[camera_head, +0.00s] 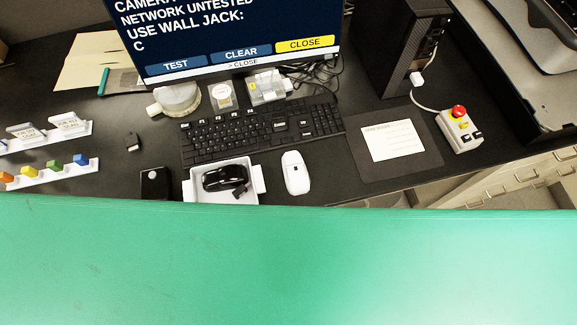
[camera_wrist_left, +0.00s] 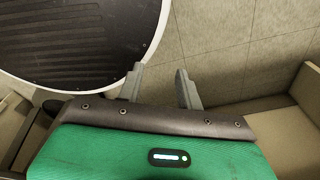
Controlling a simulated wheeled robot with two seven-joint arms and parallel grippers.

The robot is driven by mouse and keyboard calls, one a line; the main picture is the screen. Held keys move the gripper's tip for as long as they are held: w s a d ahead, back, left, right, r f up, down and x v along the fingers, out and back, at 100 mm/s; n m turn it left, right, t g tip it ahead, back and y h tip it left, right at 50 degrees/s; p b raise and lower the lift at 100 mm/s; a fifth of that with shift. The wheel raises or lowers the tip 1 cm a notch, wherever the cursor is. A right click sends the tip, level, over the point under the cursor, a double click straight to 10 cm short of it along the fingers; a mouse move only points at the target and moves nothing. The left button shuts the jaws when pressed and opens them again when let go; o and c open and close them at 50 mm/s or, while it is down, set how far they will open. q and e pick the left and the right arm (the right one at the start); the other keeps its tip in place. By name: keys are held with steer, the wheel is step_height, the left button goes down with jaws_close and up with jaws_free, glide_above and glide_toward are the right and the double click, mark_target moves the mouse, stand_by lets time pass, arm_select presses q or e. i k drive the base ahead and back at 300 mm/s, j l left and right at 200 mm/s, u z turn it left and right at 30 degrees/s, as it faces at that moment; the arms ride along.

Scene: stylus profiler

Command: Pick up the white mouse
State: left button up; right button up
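The white mouse (camera_head: 296,173) lies on the black desk, in front of the keyboard and to the right of a white tray. It stands apart from both, and nothing covers it in the head view. A black mouse (camera_head: 225,178) lies in the white tray. My left gripper (camera_wrist_left: 160,70) shows only in the left wrist view. Its two grey fingers are spread apart with nothing between them, over a tiled floor and away from the desk objects. My right gripper is in neither view.
A keyboard (camera_head: 262,130) lies behind the white mouse. The white tray (camera_head: 261,184) and a small black box (camera_head: 154,182) stand to its left. A dark mat (camera_head: 427,160) with a card and a red-button box (camera_head: 460,128) are to its right. Green hides the nearest area.

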mark_target(298, 182)
steer(key=u, duration=0.5)
steer(key=k+l+u, duration=0.1)
steer(key=l+u, duration=0.3)
steer(key=k+l+u, duration=0.15)
steer(key=u, duration=0.2)
steer(key=k+l+u, duration=0.2)
steer(key=u, duration=0.2)
steer(key=k+l, duration=0.25)
